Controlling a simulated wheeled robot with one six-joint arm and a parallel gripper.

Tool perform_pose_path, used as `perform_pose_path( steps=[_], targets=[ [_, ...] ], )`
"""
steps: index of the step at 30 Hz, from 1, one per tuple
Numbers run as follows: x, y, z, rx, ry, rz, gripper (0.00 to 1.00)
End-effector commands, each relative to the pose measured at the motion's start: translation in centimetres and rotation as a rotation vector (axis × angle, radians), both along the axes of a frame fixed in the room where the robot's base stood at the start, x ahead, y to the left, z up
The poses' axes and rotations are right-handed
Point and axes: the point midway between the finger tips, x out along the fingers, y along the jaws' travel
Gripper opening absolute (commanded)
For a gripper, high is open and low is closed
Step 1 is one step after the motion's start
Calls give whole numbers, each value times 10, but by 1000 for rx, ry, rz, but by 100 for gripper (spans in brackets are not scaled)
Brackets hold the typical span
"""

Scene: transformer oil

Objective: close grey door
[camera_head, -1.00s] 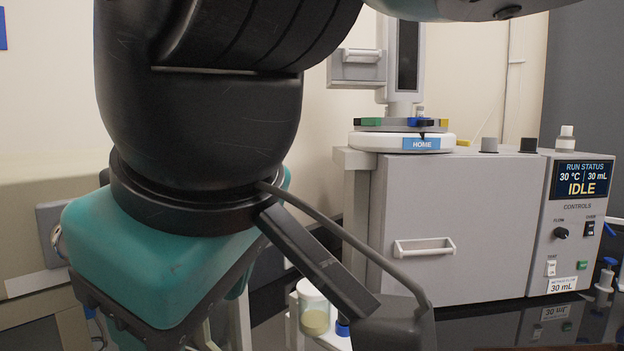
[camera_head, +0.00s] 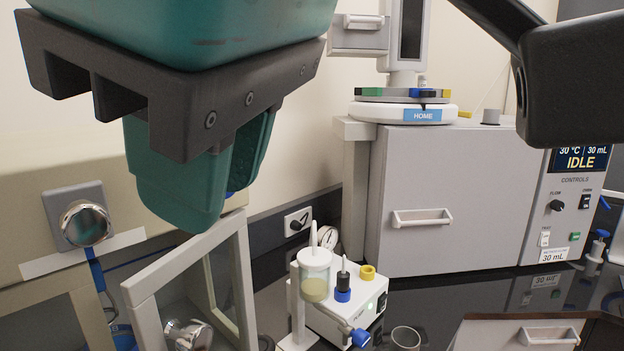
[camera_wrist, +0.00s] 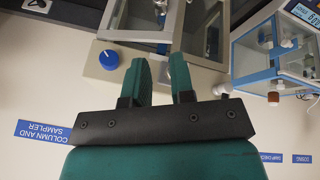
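What looks like the same door frame (camera_wrist: 128,35) shows at the top of the wrist view, beyond my fingertips. The lower edge of the door is cut off.
A beige housing with a silver knob (camera_head: 85,224) is at the left. A small white device (camera_head: 345,310) with a vial stands right of the door. A large grey cabinet front (camera_head: 460,170) with a handle looks closed. In the wrist view, a blue-edged glass box (camera_wrist: 275,60) is at the right.

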Motion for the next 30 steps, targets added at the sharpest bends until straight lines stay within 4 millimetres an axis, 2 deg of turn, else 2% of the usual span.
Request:
perform_pose_path(
  steps=[1,3,9,13,17,21,25,30],
  targets=[
    [8,1,-4,-6,-10,30,11],
    [21,5,-11,-17,-29,110,0],
    [61,8,-37,-42,-85,459,0],
    [75,-2,-54,-29,-107,701,0],
    [79,-21,-67,15,-124,937,0],
    [72,-46,-74,85,-143,1146,0],
    [64,-65,-75,141,-160,1271,0],
    [57,-73,-76,173,-169,1340,0]
  ],
)
